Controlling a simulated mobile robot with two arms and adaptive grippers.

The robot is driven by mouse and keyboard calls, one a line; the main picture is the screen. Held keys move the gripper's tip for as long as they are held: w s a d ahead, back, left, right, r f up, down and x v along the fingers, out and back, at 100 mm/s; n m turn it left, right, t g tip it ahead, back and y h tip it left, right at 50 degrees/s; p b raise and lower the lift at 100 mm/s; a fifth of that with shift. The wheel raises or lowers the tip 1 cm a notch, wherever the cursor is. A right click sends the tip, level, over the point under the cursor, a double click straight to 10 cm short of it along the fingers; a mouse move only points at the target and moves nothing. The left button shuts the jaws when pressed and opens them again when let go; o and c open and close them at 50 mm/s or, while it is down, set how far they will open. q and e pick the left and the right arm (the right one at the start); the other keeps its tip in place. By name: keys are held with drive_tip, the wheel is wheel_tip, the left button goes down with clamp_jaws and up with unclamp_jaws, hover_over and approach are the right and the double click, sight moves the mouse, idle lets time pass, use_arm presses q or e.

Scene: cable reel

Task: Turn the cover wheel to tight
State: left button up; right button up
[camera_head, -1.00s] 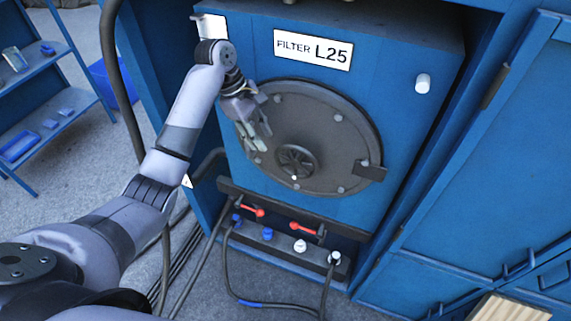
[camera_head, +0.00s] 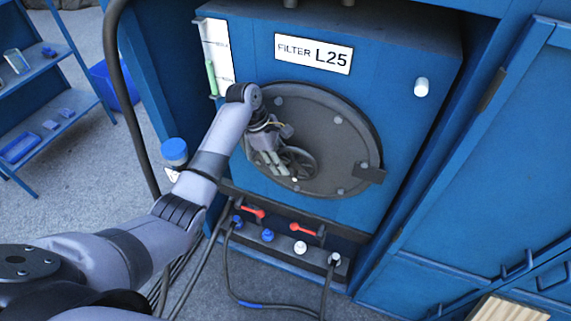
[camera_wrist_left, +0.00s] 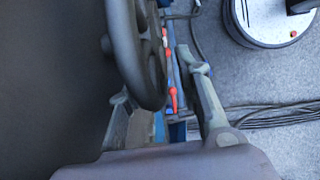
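The cover wheel (camera_head: 303,162) is a small dark handwheel low on the round grey cover (camera_head: 345,150) of the blue filter cabinet. My left gripper (camera_head: 279,164) is in front of the wheel's left part and hides some of it. In the left wrist view, the wheel (camera_wrist_left: 124,45) reaches in from the top between the two spread fingers of the gripper (camera_wrist_left: 155,92). The right finger stands clear of the rim. The left finger is partly hidden behind it, so contact there cannot be told. My right gripper is not in view.
Below the cover, a dark manifold carries red levers (camera_head: 308,230), blue and white caps and a looped cable (camera_head: 240,295). A latch block (camera_head: 370,173) sits at the cover's right edge. A blue-capped thing (camera_head: 174,151) shows beside my left forearm. Blue shelving (camera_head: 45,125) stands left.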

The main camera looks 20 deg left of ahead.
use_arm(q)
drive_tip(key=shift+x, duration=1.6)
drive_tip(key=shift+c, duration=0.2)
clamp_jaws()
